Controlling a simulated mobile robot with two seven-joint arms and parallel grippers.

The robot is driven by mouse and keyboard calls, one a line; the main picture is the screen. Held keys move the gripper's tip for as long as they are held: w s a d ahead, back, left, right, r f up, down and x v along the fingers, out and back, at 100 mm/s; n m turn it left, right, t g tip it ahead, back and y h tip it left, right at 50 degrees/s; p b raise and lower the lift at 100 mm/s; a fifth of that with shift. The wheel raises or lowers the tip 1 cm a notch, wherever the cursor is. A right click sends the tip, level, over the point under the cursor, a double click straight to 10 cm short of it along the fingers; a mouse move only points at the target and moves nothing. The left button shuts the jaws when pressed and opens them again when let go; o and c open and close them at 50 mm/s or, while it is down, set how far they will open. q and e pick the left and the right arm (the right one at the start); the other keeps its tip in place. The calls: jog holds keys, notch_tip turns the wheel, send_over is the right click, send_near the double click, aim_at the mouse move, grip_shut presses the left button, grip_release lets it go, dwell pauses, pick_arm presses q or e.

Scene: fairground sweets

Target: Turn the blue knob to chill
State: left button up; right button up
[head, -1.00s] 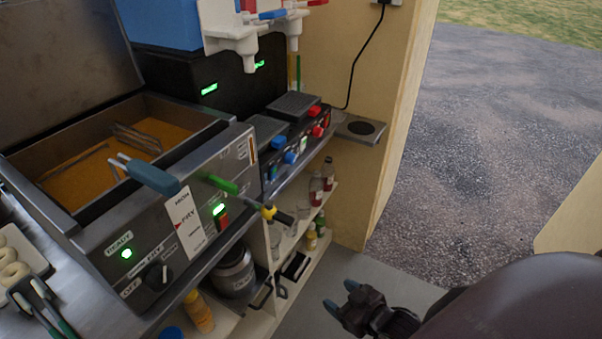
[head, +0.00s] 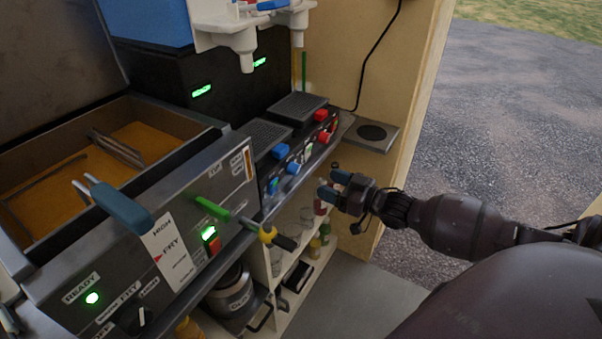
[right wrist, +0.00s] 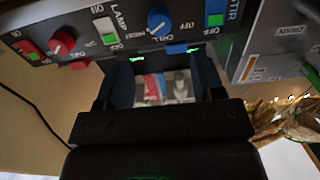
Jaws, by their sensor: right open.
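The blue knob (head: 293,168) is on the front panel of the dark two-tower drink machine (head: 267,190). In the right wrist view the blue knob (right wrist: 158,20) is at the top, with a white pointer mark and printed labels, OFF and what seems to be CHILL, beside it. I cannot tell for sure where its pointer stands. My right gripper (head: 330,185) is open and empty, in front of the panel and apart from the knob, to its right in the head view. In the right wrist view its two fingers (right wrist: 162,72) are spread below the knob. My left gripper is not in view.
Beside the knob are a blue switch (head: 273,186), a lamp switch (head: 308,152) and a red knob (head: 323,137). The fryer (head: 165,250) with a green-handled valve (head: 212,207) stands left. Below are shelves with bottles (head: 321,205). A small wall shelf (head: 385,145) is behind.

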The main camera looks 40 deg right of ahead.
aim_at(298, 171)
jog(key=b+x, duration=0.1)
jog(key=x, duration=0.8)
jog(key=c, duration=0.9)
